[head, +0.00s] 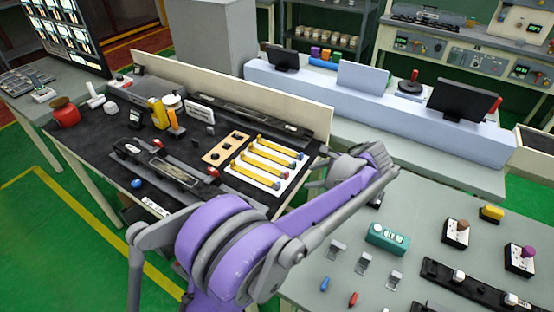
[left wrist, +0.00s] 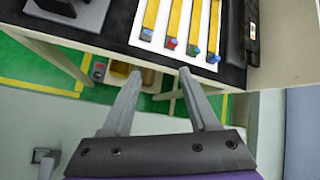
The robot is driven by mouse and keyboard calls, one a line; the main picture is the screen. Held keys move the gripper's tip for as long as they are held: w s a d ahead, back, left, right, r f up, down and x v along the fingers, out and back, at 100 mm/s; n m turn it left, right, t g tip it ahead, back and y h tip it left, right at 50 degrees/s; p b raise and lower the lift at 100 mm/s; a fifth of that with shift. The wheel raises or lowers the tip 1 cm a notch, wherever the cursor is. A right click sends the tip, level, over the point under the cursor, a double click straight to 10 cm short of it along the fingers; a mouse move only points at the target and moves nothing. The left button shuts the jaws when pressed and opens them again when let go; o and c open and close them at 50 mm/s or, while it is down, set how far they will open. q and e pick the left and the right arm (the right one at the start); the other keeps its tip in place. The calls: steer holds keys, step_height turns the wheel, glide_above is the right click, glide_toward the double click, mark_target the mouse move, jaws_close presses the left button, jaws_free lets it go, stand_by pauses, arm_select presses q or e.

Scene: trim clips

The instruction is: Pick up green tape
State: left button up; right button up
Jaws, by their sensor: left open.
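A teal-green block-like item (head: 388,237) with pale round parts on its face lies on the pale green table at the right in the head view. I cannot tell for sure that it is the green tape. My left arm crosses the middle of the head view, its wrist end by the gap between the dark-topped bench and that table. In the left wrist view my left gripper (left wrist: 160,72) is open, with nothing between its fingers. It points toward the bench edge, near the yellow strips. The green item is not in the left wrist view. My right gripper is not in view.
Yellow strips (head: 266,160) with red and blue ends lie on a white board on the dark bench (head: 95,150). A long pale ledge (head: 380,105) stands behind.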

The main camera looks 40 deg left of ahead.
mark_target(296, 163)
arm_select(q)
steer(key=shift+w+a+f+m+g+y, duration=1.15)
steer(key=shift+w+f+m+y, duration=1.1)
steer(key=shift+w, duration=2.65)
steer(key=x, duration=0.9)
steer(key=shift+s+a+f+b, duration=0.1)
steer(key=shift+s+a+b, duration=0.2)
jaws_close()
